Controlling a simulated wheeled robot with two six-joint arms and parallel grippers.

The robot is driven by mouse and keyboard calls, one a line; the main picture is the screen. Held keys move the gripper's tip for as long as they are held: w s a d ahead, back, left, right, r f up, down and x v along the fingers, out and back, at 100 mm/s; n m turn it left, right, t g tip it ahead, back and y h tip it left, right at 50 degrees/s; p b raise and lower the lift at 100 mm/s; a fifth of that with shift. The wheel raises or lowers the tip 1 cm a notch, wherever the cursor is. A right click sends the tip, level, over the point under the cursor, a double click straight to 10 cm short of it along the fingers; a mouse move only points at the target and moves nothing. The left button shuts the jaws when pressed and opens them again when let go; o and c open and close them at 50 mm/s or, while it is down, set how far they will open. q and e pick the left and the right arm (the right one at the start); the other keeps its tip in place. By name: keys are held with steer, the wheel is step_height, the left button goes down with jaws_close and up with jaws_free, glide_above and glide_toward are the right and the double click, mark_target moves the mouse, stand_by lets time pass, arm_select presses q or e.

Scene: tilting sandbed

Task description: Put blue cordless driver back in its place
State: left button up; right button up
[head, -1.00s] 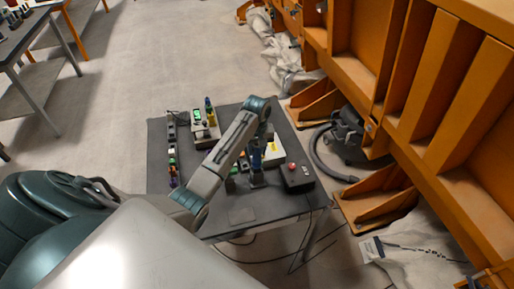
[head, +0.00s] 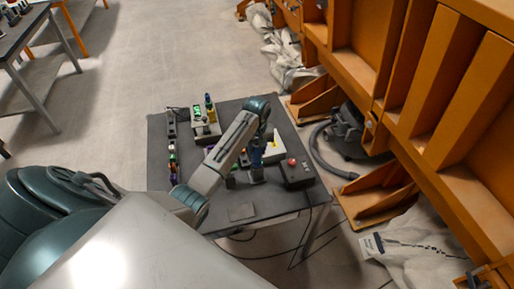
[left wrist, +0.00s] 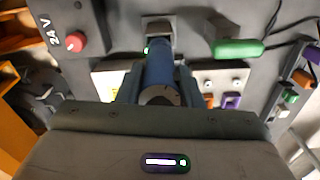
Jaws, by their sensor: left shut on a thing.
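The blue cordless driver (left wrist: 160,66) stands between the two fingers of my left gripper (left wrist: 158,92) in the left wrist view. Its round end faces the camera and its squarish grey foot points away toward the table. I cannot tell whether the foot touches the tabletop. My right gripper is out of view.
A black box with a red button (head: 298,171) sits just right of the driver. A green-handled tool (left wrist: 238,48) is near the driver.

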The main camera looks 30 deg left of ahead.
arm_select(q)
steer(key=o, duration=1.6)
steer(key=shift+f, duration=0.1)
steer(key=shift+r+p, duration=0.4)
steer(key=shift+r, duration=3.65)
